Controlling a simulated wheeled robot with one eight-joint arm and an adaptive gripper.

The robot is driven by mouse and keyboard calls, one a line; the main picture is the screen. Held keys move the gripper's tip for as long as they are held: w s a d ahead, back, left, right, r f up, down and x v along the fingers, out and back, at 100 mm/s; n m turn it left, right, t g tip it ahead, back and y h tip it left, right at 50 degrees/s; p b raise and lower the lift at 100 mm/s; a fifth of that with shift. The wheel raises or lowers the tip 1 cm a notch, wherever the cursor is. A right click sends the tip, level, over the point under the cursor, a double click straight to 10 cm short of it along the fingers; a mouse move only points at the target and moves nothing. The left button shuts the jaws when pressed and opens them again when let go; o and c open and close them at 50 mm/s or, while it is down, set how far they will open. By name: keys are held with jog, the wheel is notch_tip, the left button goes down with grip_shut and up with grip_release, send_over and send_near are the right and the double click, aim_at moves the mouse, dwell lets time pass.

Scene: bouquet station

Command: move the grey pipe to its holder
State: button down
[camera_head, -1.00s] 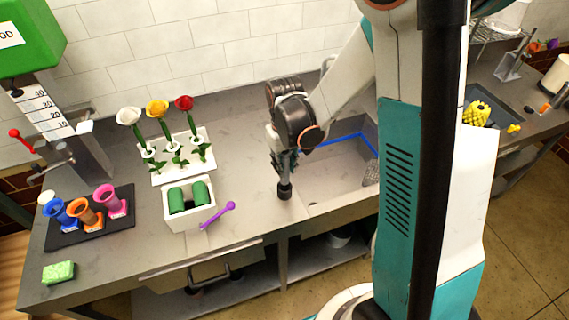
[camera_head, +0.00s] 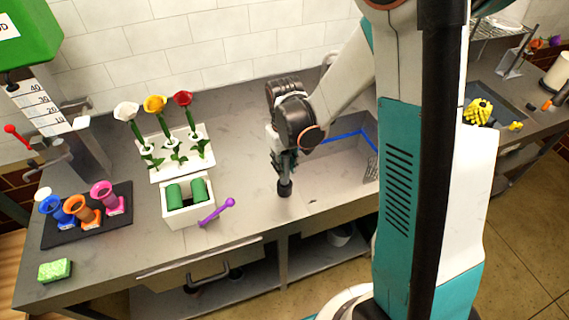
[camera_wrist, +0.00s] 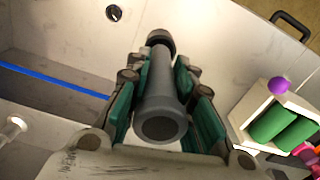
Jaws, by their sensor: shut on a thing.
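The grey pipe (camera_wrist: 158,98) is a dark grey tube with a wider open end and a thick far end. My gripper (camera_wrist: 163,110) is shut around its middle, with green-lined fingers on both sides. In the head view the pipe's dark lower end (camera_head: 285,188) shows below my gripper (camera_head: 283,160), roughly upright, over the counter beside the sink's left edge. I cannot tell whether its lower end touches anything. I cannot make out a holder for certain.
The sink (camera_head: 335,165) lies right of the gripper, with a blue strip. Left are a white box with green cylinders (camera_head: 188,208), a purple stick (camera_head: 216,213), a white flower stand (camera_head: 181,160) and a black mat (camera_head: 65,238) with coloured vases.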

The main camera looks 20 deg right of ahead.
jog(key=c, duration=1.3)
grip_release()
jog(key=shift+r, duration=0.1)
notch_tip(320, 180, up, 12)
jog(key=shift+f, duration=0.1)
jog(key=shift+s, duration=0.1)
jog(key=shift+s+f+m+t+b, duration=0.1)
jog(key=shift+s+m+t+b, duration=0.2)
jog(key=shift+s+t+b, duration=1.65)
jog(key=shift+s+m+t+b, duration=0.4)
jog(key=shift+s+b, duration=0.85)
jog(key=shift+s, duration=1.75)
jog(key=shift+s+f+m+t+b, duration=0.1)
jog(key=shift+s+m+t+b, duration=0.1)
jog(key=shift+s+t+b, duration=1.75)
